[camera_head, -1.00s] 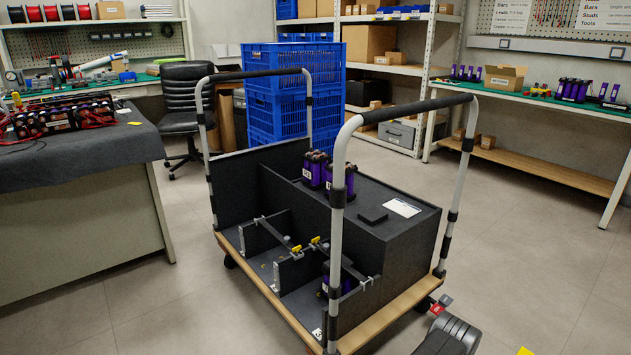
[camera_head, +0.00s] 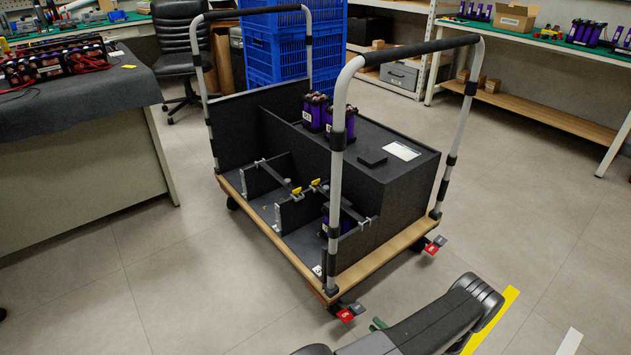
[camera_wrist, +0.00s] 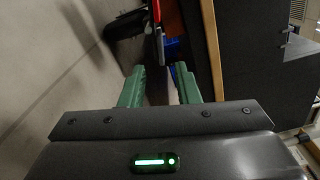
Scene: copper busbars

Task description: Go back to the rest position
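My gripper (camera_wrist: 159,70) shows in the wrist view with its two green fingers apart and nothing between them. It is open and empty, beside the cart, whose dark wall and wooden edge (camera_wrist: 213,50) fill the right part of that view. In the head view my arm comes in at the lower right, in front of the cart's near corner. A small green part of my gripper (camera_head: 378,323) shows at the arm's left side; the rest of the gripper is hidden there.
The black cart (camera_head: 390,190) has grey handles, a wooden base and red-tagged castors. Purple battery packs (camera_head: 318,112) stand on it. A workbench (camera_head: 80,175) is at left, blue crates (camera_head: 272,45) behind, a shelf bench (camera_head: 560,115) at right. Floor around the cart is open.

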